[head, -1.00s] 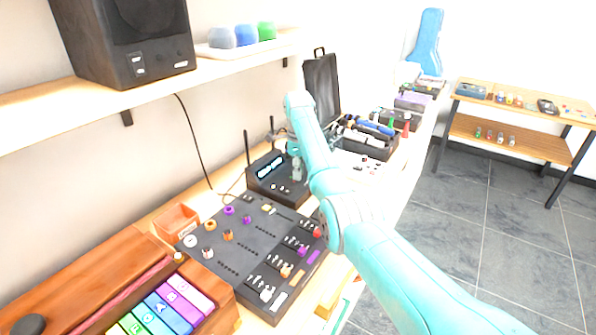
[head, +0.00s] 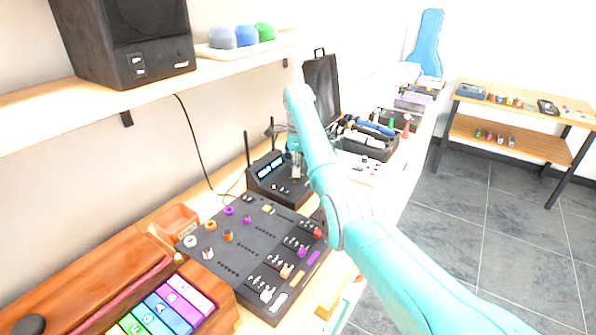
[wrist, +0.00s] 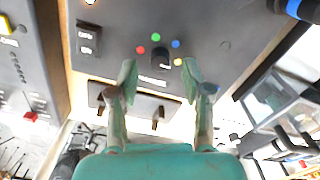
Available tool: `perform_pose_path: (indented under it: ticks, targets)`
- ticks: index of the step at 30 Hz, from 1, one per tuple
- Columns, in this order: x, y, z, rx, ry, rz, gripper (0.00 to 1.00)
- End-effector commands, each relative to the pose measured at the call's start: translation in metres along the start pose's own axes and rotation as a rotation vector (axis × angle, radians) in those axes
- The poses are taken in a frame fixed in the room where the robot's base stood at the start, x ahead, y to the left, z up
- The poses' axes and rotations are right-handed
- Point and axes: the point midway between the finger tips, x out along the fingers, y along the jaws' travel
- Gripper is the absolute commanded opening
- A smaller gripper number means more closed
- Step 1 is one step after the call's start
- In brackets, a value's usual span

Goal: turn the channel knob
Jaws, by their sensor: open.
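The dark receiver (head: 262,186) with two antennas and lit displays stands on the bench in the head view. In the wrist view its dark panel (wrist: 225,25) fills the upper middle. The channel knob (wrist: 160,57), small and dark, sits on it with green, red, blue and yellow dots around it. My gripper (wrist: 159,78) is open, its two fingers on either side of the knob in the picture, with gaps on both sides. I cannot tell how far the fingertips are from the panel. In the head view my gripper (head: 296,168) is over the receiver's right part, partly hidden by my arm.
A black mixer (head: 245,240) with many knobs lies in front of the receiver. An orange box (head: 174,222) and colourful keys (head: 168,308) are at the left. A black tray of tools (head: 368,145) stands behind to the right. A shelf (head: 60,110) hangs above.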

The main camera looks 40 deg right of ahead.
Motion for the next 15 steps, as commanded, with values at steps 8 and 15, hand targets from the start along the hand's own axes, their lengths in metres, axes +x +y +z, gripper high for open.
perform_pose_path:
  ticks: [8, 15]
  targets:
    - [-0.043, -0.001, 0.000, 0.000, -0.001, -0.002, 0.49]
    - [-0.055, 0.000, 0.000, 0.000, 0.000, 0.000, 0.49]
